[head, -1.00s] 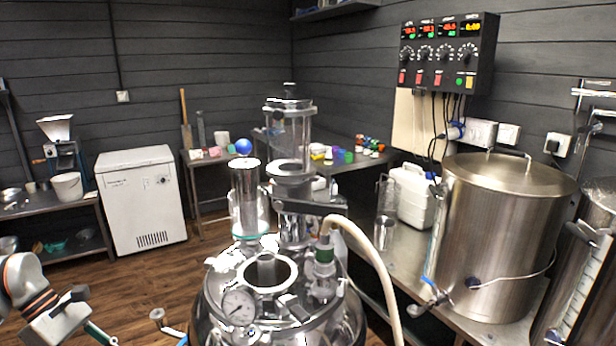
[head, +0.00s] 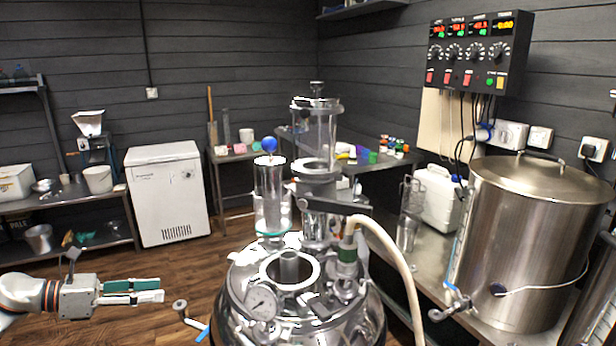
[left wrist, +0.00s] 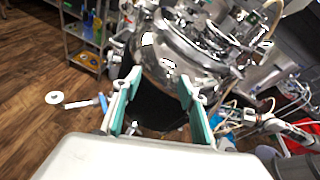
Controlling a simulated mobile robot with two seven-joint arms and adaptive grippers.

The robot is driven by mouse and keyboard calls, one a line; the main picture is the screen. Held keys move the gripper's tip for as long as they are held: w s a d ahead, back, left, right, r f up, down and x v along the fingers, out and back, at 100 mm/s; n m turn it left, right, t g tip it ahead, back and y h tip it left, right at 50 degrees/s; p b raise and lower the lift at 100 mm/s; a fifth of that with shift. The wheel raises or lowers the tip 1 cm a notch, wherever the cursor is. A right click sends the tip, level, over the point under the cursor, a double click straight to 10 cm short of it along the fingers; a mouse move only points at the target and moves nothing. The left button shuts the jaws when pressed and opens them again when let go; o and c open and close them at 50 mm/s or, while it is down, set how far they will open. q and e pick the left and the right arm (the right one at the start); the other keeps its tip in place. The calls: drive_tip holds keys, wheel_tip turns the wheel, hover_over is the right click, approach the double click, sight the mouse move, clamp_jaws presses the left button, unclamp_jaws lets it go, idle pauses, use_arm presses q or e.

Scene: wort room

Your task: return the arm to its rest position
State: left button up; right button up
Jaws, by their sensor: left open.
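My left arm enters the head view at the lower left. Its gripper (head: 160,291) points right, held level over the wooden floor. Its two teal-padded fingers look empty and apart from the steel vessel (head: 300,318) to the right. In the left wrist view the open fingers (left wrist: 158,78) spread on either side, with the shiny vessel (left wrist: 165,62) beyond them and nothing between the pads.
A white chest unit (head: 168,200) and a shelf table (head: 60,202) stand behind. A large steel kettle (head: 525,250) is on the right bench. Floor behind the gripper is clear.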

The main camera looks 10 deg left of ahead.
use_arm(q)
drive_tip(key=w+a+r+n+t+y, duration=0.6)
drive_tip(key=w+a+r+n+t, duration=0.55)
drive_tip(key=n, duration=0.65)
drive_tip(key=s+a+f+n+g+y, duration=0.1)
drive_tip(key=a+f+n+g+y, duration=0.15)
drive_tip(key=a+n+y, duration=0.5)
drive_tip(key=s+a+f+n+g+y, duration=0.1)
drive_tip(key=a+f+n+y, duration=0.25)
drive_tip(key=a+n, duration=0.6)
drive_tip(key=s+d+f+g+h, duration=0.15)
drive_tip(key=s+d+f, duration=0.25)
drive_tip(key=d+f, duration=0.5)
drive_tip(key=s+d+f+n+g+h, duration=0.15)
drive_tip(key=s+d+f, duration=0.25)
drive_tip(key=d+f, duration=0.55)
drive_tip(key=s+d+f+m+h, duration=0.15)
drive_tip(key=s+d+f, duration=0.25)
drive_tip(key=d+f, duration=0.5)
drive_tip(key=s+d+f+n+g+h, duration=0.1)
drive_tip(key=s+d+f, duration=0.3)
drive_tip(key=s+d, duration=0.7)
drive_tip(key=s+d+f+n+g+h, duration=0.2)
drive_tip(key=s+d+f+n, duration=0.1)
drive_tip(key=s+d, duration=0.7)
drive_tip(key=shift+s+d+f+h, duration=0.35)
drive_tip(key=shift+d+f, duration=0.45)
drive_tip(key=shift+d, duration=0.3)
